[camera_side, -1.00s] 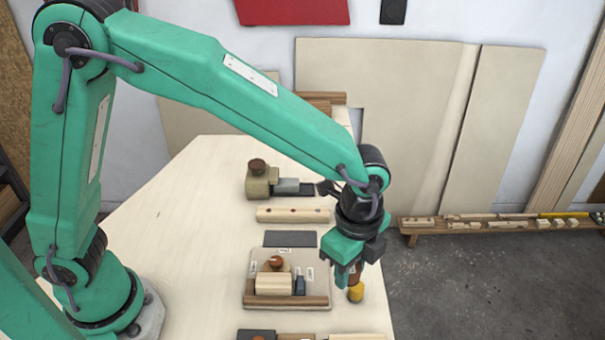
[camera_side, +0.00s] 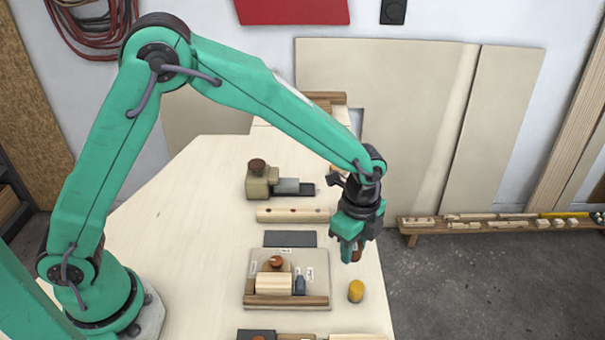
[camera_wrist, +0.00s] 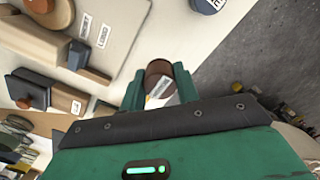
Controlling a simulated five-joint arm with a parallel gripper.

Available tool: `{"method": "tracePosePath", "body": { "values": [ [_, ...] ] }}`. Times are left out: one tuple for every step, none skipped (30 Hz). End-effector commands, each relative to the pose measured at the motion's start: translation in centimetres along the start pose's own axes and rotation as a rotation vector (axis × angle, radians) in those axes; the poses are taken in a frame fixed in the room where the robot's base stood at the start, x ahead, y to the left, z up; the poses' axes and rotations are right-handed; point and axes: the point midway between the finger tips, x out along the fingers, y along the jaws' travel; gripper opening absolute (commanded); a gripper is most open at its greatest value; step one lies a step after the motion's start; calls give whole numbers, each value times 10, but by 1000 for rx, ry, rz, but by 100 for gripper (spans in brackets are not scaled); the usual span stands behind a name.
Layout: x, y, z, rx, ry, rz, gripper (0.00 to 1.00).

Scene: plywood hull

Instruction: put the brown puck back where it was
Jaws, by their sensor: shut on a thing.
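My gripper (camera_side: 351,254) is shut on the brown puck (camera_side: 357,255) and holds it above the right edge of the table. In the wrist view the brown puck (camera_wrist: 158,70) shows between the green fingers, with a white label partly in front of or on it. A beige tray (camera_side: 315,268) lies to the left and below the gripper. It carries an orange-brown round knob (camera_side: 276,261), a pale wooden block (camera_side: 273,283) and a small dark blue piece (camera_side: 300,285). The puck's underside is hidden.
A yellow cylinder (camera_side: 356,291) stands just below the gripper. Behind the tray are a dark flat plate (camera_side: 290,239), a pale wooden bar (camera_side: 292,215) and a tan block assembly (camera_side: 259,183) with a brown top. The table's left part is bare.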

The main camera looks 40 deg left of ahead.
Motion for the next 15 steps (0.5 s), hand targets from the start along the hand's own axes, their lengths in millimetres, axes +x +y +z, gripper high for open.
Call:
{"method": "tracePosePath", "body": {
  "values": [
    [4,-5,3,-2,0,1,0],
    [5,-7,5,-1,0,1,0],
    [7,-10,6,-1,0,0,0],
    [8,-11,7,0,0,-1,0],
    [8,-12,8,0,1,-1,0],
    [9,-13,8,0,1,-1,0],
    [9,-14,8,0,1,-1,0],
    [9,-14,8,0,1,-2,0],
    [9,-14,8,0,1,-2,0],
    [9,-14,8,1,1,-2,0],
    [10,-14,8,1,1,-1,0],
    [10,-13,8,1,1,-1,0],
    [12,-13,8,1,0,-1,0],
    [14,-13,8,1,0,0,0],
    [17,-13,8,1,0,1,0]
  ]
}}
